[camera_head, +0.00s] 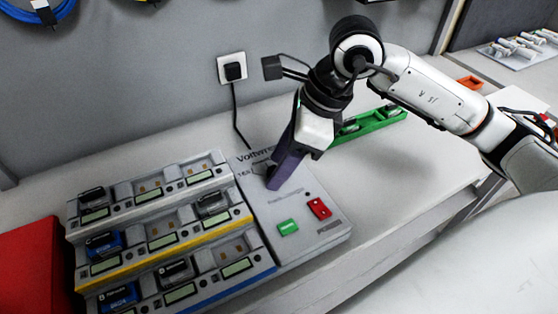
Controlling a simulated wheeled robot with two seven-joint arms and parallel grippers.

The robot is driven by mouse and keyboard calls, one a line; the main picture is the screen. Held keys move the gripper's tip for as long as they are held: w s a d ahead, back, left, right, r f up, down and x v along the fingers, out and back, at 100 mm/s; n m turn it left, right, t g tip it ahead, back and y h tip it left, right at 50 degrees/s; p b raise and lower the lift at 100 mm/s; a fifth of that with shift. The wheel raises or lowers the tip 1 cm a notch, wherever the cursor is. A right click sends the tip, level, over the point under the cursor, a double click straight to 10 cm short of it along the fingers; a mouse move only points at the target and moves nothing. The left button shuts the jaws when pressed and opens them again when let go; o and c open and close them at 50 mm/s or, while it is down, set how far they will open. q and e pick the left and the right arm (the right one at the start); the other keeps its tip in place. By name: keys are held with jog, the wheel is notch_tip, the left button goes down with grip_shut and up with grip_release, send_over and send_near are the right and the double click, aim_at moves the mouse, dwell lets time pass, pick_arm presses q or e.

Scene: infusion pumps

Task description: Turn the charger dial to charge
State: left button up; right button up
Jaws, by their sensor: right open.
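The charger (305,247) is a grey station on the bench with rows of battery bays at its left and a control panel at its right. The panel has a green button (288,227) and a red switch (319,208). The dark dial (264,168) sits at the upper part of the panel, partly hidden by my right gripper; its setting cannot be read. My right gripper (272,182) is open, pointing down at the panel with its purple-grey fingers right beside the dial. Whether they touch it cannot be told. My left gripper is not in view.
Several batteries, such as a blue-labelled one (103,243), sit in the bays; other bays are empty. A green rail (369,125) lies behind my right arm. A wall socket (233,69) has a plugged cable. A red box (34,270) stands at the left.

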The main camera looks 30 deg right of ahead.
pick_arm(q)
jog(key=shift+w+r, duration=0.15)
pick_arm(e)
jog(key=shift+f, duration=0.25)
jog(key=c, duration=1)
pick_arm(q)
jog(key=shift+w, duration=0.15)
pick_arm(e)
jog(key=shift+c, duration=0.2)
